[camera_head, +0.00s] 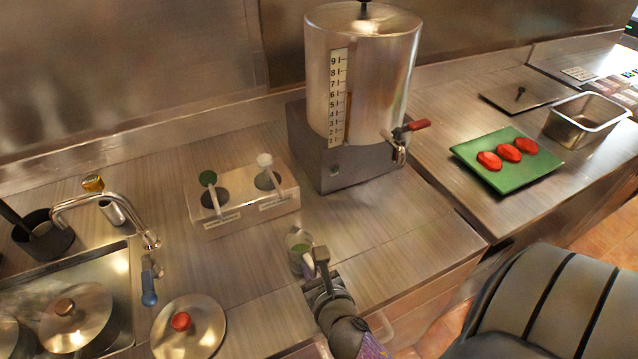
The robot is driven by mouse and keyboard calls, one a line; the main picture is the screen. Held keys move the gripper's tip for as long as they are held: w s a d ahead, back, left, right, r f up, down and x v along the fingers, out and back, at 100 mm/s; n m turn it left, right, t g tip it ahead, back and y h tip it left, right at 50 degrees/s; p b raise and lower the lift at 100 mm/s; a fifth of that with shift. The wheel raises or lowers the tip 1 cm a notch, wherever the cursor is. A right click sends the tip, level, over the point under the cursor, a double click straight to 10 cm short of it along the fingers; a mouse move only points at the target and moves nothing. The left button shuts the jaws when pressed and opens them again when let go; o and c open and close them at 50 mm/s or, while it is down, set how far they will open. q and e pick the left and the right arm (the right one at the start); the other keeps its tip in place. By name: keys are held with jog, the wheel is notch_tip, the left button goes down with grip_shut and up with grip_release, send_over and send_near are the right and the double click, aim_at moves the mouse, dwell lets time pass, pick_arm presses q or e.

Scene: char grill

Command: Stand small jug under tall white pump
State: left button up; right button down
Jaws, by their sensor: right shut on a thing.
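The small jug (297,240) is a little metal-looking cup on the counter in front of the pump holder, with something green visible inside it. My right gripper (310,262) reaches in from the bottom and is shut on the jug's near right side, partly hiding it. Whether the jug touches the counter is hard to tell. The white-topped pump (265,160) stands in the right slot of a metal holder, its spout pointing forward. It is behind and left of the jug, and the jug is not below its spout. My left gripper is not in view.
A green-topped pump (208,178) stands in the holder's (243,216) left slot. A large metal urn (362,75) with a red-handled tap stands behind right. A sink faucet (100,200) and a lid with red knob (189,335) are left. A green tray (507,172) holds red slices.

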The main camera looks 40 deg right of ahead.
aim_at(295, 235)
jog(key=w, duration=0.1)
jog(key=w+d, duration=0.1)
jog(key=w, duration=0.1)
jog(key=shift+w, duration=0.15)
jog(key=shift+w+d+f, duration=0.1)
jog(key=shift+w, duration=0.5)
jog(key=shift+w+d+f, duration=0.1)
jog(key=shift+w, duration=0.5)
jog(key=shift+w+d+b, duration=0.2)
jog(key=shift+w+b, duration=0.15)
jog(key=shift+w, duration=0.4)
jog(key=shift+w+d+b, duration=0.15)
jog(key=shift+w+b, duration=0.15)
jog(key=shift+w, duration=0.65)
jog(key=shift+d+f, duration=0.1)
jog(key=shift+f, duration=0.05)
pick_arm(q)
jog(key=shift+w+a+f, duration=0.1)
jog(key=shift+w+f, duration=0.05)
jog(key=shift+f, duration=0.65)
